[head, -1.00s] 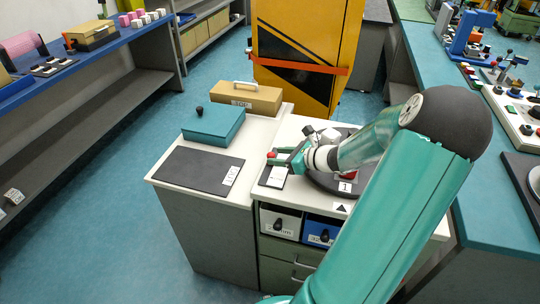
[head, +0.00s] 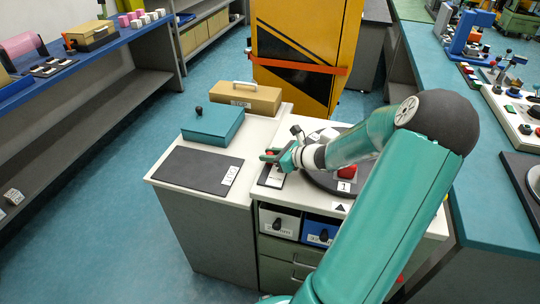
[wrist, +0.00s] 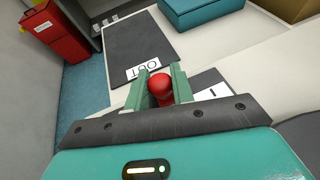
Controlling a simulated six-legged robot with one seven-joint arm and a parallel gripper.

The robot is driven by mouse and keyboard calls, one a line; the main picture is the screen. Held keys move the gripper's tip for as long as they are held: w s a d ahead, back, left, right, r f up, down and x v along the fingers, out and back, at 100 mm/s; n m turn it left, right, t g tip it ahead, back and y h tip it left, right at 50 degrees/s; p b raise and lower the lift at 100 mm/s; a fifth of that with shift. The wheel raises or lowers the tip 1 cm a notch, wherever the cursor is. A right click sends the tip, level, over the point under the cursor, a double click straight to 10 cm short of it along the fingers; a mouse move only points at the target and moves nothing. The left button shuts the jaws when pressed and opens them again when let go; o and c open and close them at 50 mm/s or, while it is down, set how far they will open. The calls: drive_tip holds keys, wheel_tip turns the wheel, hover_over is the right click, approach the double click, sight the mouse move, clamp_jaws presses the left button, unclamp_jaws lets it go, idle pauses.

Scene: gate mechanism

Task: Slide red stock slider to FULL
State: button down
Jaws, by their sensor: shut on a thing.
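The red slider knob (wrist: 160,84) is a round red ball between the two green fingers of my gripper (wrist: 161,76) in the wrist view. The fingers close on it from both sides. In the head view my gripper (head: 274,157) is low over the dark slider plate (head: 271,178) at the left of the white-topped cabinet. Only a little red shows between the fingers there. A white label with a dark mark (wrist: 212,91) lies just right of the fingers in the wrist view. Most of the slider track and any FULL marking are hidden or unreadable.
A dark mat (head: 197,171) labelled OUT lies to the left, with a teal box (head: 213,124) behind it. A tan case (head: 247,98) stands farther back. A dark round turntable (head: 318,180) with a red piece lies to the right, under my arm.

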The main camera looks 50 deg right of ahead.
drive_tip(key=w+d, duration=0.1)
drive_tip(key=d, duration=0.2)
drive_tip(key=w+d, duration=0.1)
drive_tip(key=shift+w+d, duration=0.45)
drive_tip(key=shift+d, duration=0.35)
drive_tip(key=c, duration=1.2)
unclamp_jaws()
drive_tip(key=shift+w+d, duration=0.1)
drive_tip(key=v, duration=1.4)
